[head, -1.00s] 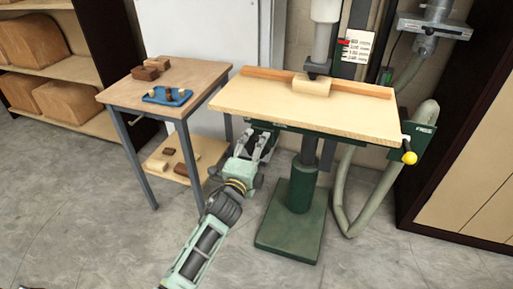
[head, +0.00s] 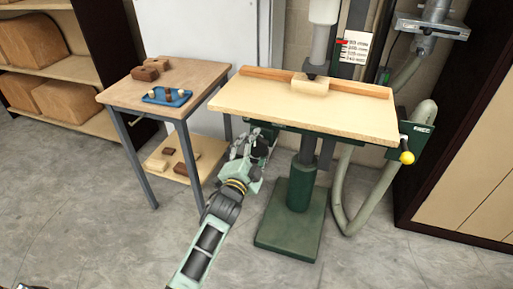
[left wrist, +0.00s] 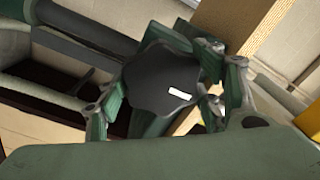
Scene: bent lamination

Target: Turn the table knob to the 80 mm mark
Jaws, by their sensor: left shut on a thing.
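The table knob (left wrist: 160,82), black and lobed with a white mark on its face, fills the middle of the left wrist view. My left gripper (head: 252,141) is at the left underside of the tilted-looking wooden machine table (head: 300,108). It is shut on the knob, with green fingers on both sides of it in the left wrist view. The white mark lies low and right of the knob's centre there. A scale card (head: 356,49) with a red pointer (head: 344,42) hangs behind the table; its figures are too small to read surely. My right gripper is out of view.
A pale wooden block (head: 310,86) sits on the table below the spindle, before a wooden fence (head: 360,88). A yellow-ended handle (head: 406,157) is at the right. A side table (head: 200,75) with a blue tray (head: 152,99) stands left; floor in front is clear.

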